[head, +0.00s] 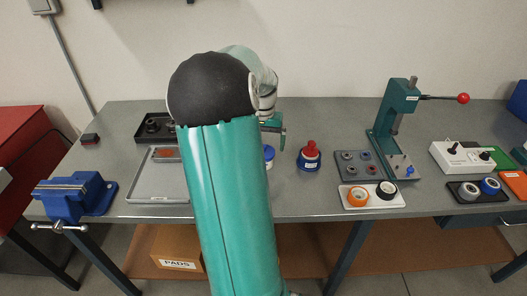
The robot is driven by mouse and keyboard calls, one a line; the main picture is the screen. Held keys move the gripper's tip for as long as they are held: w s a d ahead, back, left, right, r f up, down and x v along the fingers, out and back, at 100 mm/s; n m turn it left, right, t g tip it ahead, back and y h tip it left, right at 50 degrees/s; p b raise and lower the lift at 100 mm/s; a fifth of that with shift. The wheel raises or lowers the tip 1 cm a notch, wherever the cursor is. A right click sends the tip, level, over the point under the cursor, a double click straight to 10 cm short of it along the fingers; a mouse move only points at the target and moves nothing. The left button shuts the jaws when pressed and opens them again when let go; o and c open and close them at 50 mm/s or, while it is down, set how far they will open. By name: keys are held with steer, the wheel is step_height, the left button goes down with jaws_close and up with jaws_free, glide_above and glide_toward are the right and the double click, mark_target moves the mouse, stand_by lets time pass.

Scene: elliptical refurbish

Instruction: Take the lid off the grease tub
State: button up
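Two small containers stand near the middle of the bench, and I cannot tell for certain which is the grease tub. One is a blue container with a red knobbed top (309,157) and a pale label. The other has a blue top and a white side (269,154), and my arm hides part of it. My gripper (273,131) shows just right of my arm, above and behind this second container and apart from the red-topped one. Most of the gripper is hidden, so its opening does not show.
A metal tray (160,184) and a blue vise (75,195) are on the left. A green lever press (395,125) stands right of the containers, with a white holder of rolls (372,204) in front.

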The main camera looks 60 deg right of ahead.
step_height(320, 180, down, 2)
steer(key=shift+f, duration=0.2)
steer(key=c, duration=1)
steer(key=shift+c, duration=0.2)
steer(key=shift+r, duration=0.15)
